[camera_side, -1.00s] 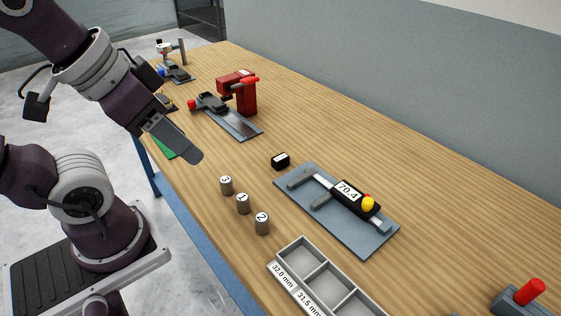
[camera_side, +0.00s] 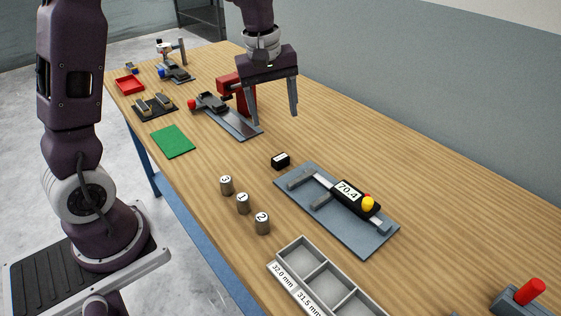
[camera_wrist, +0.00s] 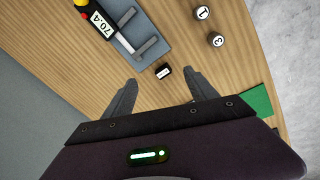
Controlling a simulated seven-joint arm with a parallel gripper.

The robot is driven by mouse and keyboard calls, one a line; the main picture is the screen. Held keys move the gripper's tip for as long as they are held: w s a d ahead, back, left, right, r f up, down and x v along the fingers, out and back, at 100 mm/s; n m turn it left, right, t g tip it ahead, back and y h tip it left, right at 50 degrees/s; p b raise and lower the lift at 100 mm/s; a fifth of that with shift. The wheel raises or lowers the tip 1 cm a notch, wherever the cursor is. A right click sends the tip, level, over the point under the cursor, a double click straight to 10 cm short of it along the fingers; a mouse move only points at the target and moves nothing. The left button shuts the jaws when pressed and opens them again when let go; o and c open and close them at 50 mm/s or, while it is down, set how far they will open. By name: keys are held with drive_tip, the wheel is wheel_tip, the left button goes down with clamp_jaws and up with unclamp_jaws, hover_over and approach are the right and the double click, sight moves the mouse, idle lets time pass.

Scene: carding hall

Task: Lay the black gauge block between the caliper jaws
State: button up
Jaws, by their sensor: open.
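The black gauge block (camera_side: 280,161), with a white label on it, lies on the bench just behind the caliper's plate. It also shows in the wrist view (camera_wrist: 163,72), ahead of and between my fingers. The caliper (camera_side: 345,192) lies on a blue-grey plate (camera_side: 375,239); its display reads 70.4 and it has a yellow knob. Its two grey jaws (camera_side: 311,190) stand apart with an empty gap. In the wrist view the caliper (camera_wrist: 112,22) is at the upper left. My gripper (camera_side: 275,119) is open and empty, above the bench and behind the block.
Cylinders marked 3, 1 and 2 (camera_side: 243,204) stand left of the caliper plate. A divided grey tray (camera_side: 322,275) is in front. A red press-like device (camera_side: 238,93) stands close to my gripper. A green mat (camera_side: 173,141) lies at left. A red-handled device (camera_side: 525,295) is at front right.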

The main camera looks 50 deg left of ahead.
sight(280, 157)
drive_tip(key=w+a+f+n, duration=0.1)
drive_tip(key=f, duration=0.2)
drive_tip(key=w+a+f+n+g, duration=0.1)
drive_tip(key=w+a+f+n, duration=0.1)
drive_tip(key=f, duration=0.2)
drive_tip(key=w+a+f+n, duration=0.1)
drive_tip(key=w+a+f, duration=0.1)
drive_tip(key=f, duration=0.2)
drive_tip(key=shift+w+f+n+g, duration=0.2)
drive_tip(key=shift+f+n+g, duration=0.05)
drive_tip(key=shift+n+g, duration=0.15)
drive_tip(key=f, duration=0.7)
drive_tip(key=shift+w+d+f, duration=0.1)
drive_tip(key=shift+w+f, duration=0.1)
drive_tip(key=shift+f, duration=0.2)
drive_tip(key=shift+c, duration=0.5)
clamp_jaws()
